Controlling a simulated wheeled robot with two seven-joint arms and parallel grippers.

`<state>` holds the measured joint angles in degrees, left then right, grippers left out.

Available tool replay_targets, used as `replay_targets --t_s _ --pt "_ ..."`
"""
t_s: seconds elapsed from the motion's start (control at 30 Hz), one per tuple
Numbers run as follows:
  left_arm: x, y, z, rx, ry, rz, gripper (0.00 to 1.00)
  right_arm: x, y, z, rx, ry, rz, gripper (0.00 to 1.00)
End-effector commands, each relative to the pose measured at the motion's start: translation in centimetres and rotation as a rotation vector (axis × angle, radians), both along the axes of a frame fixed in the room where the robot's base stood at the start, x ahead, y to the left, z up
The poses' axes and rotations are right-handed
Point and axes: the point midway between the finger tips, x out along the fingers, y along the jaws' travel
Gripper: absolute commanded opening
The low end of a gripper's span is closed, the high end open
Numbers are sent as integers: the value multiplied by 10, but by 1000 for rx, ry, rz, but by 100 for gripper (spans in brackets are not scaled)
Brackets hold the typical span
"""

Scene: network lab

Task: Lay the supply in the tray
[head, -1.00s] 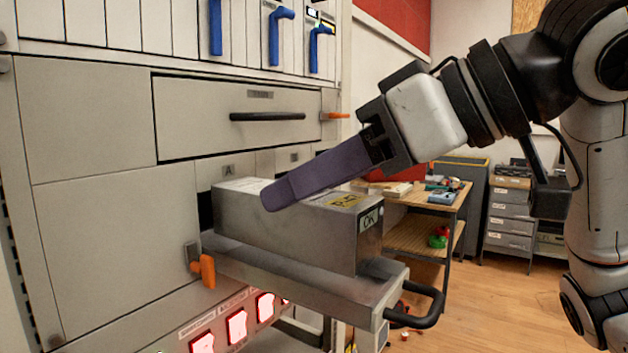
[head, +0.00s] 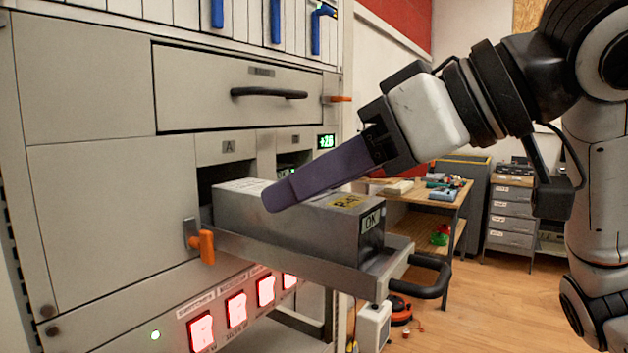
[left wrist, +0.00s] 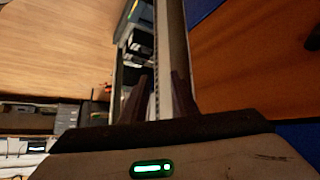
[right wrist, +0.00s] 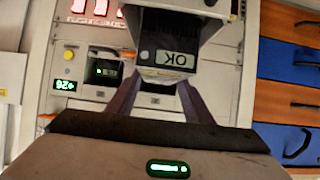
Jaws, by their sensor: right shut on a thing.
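The supply (head: 310,222) is a long grey metal box with a yellow label on top and an OK label on its end. My right gripper (head: 280,195) is shut on it from the side; in the right wrist view the supply (right wrist: 170,58) shows between the fingers (right wrist: 157,95). The tray (head: 300,267) is pulled out of the rack and has a black front handle (head: 432,278). The supply is level over the tray, its lower edge partly behind the side rim; I cannot tell whether it touches the floor. My left gripper (left wrist: 158,85) is open and empty.
The rack has an open bay marked A (head: 228,172) behind the tray. An orange latch (head: 203,246) sits at the tray's left, and lit red switches (head: 237,309) lie below. A closed drawer (head: 235,90) is above. A wooden workbench (head: 425,208) stands behind at the right.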

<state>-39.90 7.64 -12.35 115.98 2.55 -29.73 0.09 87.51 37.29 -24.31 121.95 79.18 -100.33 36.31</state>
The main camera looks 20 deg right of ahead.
Motion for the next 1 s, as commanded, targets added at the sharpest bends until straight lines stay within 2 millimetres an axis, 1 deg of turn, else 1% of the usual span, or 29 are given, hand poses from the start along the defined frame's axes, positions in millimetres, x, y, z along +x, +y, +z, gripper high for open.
replay_targets --t_s 0.03,0.47,0.5,0.57,0.6,0.8,0.87,1.0 --pt "-1 0 1 0 1 0 27 0 -1 4 6 -8 -1 0" --pt "-1 1 3 2 3 0 27 -3 -2 3 7 -7 0 0" --pt "-1 1 3 2 3 0 27 -3 -2 3 7 -7 0 52" --pt "-1 1 2 2 4 0 27 -3 -2 3 6 -7 0 62" --pt "-1 1 2 2 4 0 27 -3 -2 3 6 -6 0 68" --pt "0 1 2 2 2 0 27 -3 -2 1 2 -3 0 68" --pt "1 1 3 3 -1 0 27 -3 -2 -2 -4 6 1 68" --pt "2 1 3 5 -2 -1 27 -8 -6 3 -2 1 -1 68"
